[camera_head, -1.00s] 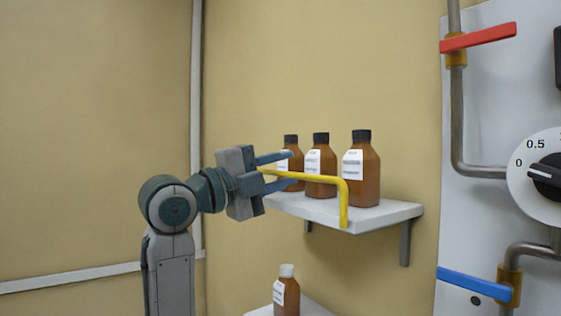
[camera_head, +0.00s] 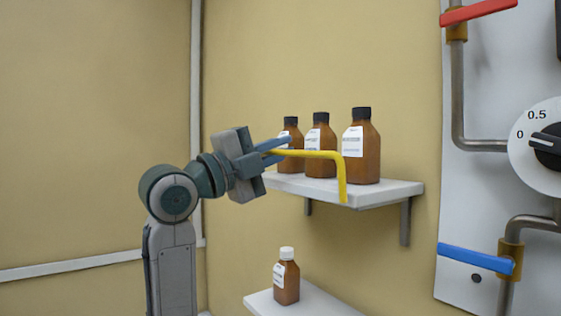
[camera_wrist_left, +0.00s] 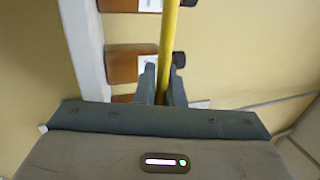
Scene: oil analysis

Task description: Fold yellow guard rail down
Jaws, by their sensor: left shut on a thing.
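The yellow guard rail (camera_head: 322,154) runs along the front of the upper shelf, in front of the brown bottles, and bends down at its right end to the shelf's front edge. My left gripper (camera_head: 283,152) comes in from the left and is shut on the left part of the rail. In the left wrist view the yellow rail (camera_wrist_left: 169,40) passes between the two fingers (camera_wrist_left: 163,85). The rail still stands up in front of the bottles. My right gripper is not in view.
Three brown bottles with black caps, one of them the right bottle (camera_head: 364,158), stand on the upper shelf (camera_head: 385,192). A brown bottle with a white cap (camera_head: 287,280) stands on a lower shelf (camera_head: 318,303). A panel with red (camera_head: 478,13) and blue (camera_head: 476,257) valve handles is at right.

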